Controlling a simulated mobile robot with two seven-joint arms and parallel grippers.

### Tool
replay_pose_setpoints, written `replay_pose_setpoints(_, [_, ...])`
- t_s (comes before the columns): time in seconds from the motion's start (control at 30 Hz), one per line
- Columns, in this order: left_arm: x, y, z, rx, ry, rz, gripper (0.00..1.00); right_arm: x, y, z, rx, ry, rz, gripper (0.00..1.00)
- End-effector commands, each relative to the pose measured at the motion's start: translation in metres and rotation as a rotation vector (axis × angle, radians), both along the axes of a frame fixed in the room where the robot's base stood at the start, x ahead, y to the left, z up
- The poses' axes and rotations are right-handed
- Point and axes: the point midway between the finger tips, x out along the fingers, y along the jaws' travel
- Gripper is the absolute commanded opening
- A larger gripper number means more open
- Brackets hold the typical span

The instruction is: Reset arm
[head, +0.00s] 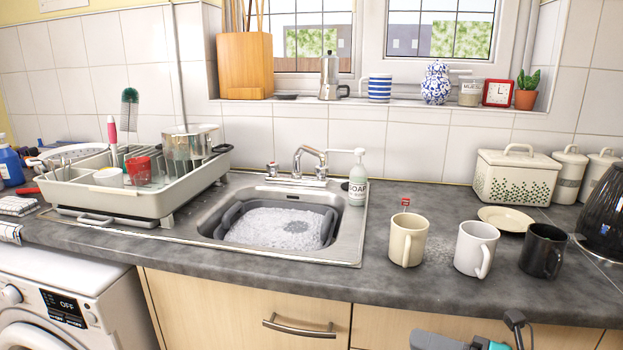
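Part of my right gripper (440,340) shows at the bottom edge of the head view, right of centre, in front of the cupboard doors and below the worktop edge. Its fingers are mostly cut off by the frame, so I cannot tell whether it is open or shut. It is apart from the mugs and the sink. My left gripper is not in view.
The sink (348,240) holds a grey basin (327,228) of suds. A dish rack (100,200) stands left. Cream (408,240), white (475,249) and black (543,251) mugs stand right, near a plate (506,218) and soap bottle (358,185).

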Motion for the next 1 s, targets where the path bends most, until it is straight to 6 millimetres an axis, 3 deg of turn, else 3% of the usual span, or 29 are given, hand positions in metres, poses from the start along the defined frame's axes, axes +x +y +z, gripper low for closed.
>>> replay_pose_setpoints(0.07, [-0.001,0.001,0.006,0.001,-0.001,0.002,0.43,-0.002,0.010,-0.016,0.243,0.204,-0.148,0.23])
replay_pose_setpoints(0.23, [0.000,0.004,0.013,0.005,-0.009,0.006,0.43,-0.018,0.012,-0.070,0.748,0.672,-0.482,0.23])
replay_pose_setpoints(0.4, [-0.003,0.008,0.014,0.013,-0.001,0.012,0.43,-0.064,0.019,-0.135,1.203,1.107,-0.799,0.23])
replay_pose_setpoints(0.5, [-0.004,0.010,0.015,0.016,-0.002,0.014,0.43,-0.093,0.028,-0.163,1.397,1.291,-0.942,0.23])
replay_pose_setpoints(0.7, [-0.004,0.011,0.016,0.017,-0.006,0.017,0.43,-0.124,0.039,-0.187,1.578,1.458,-1.082,0.23])
replay_pose_setpoints(1.0, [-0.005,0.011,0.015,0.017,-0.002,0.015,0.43,-0.125,0.039,-0.189,1.586,1.467,-1.090,0.23])
